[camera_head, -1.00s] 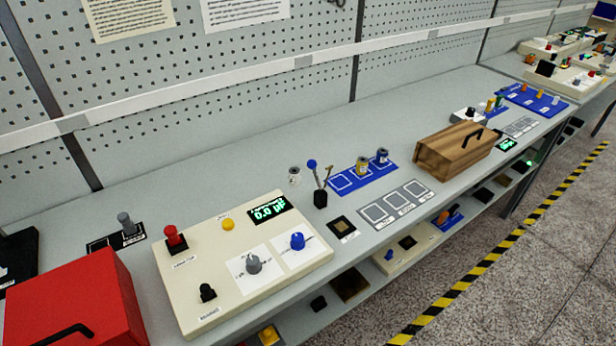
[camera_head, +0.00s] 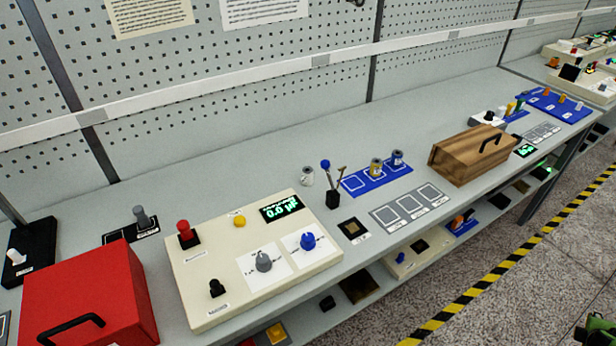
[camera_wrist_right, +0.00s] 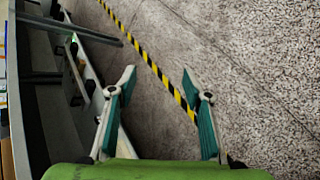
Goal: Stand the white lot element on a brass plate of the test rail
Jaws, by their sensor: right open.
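A small whitish cylinder (camera_head: 307,176) stands upright on the bench in the head view, left of a black holder with sticks; it may be the white lot element. A black plate with a brass-coloured square (camera_head: 353,228) lies in front of the holder; I cannot tell whether it belongs to the test rail. My right gripper (camera_wrist_right: 158,80) is open and empty in the right wrist view, over the floor beside the bench. A green part of my right arm (camera_head: 600,332) shows at the head view's lower right corner. My left gripper is not in view.
A cream control box (camera_head: 215,295) and red box (camera_head: 85,290) fill the near left. A wooden box (camera_head: 462,160) stands farther right. The bench behind is mostly clear.

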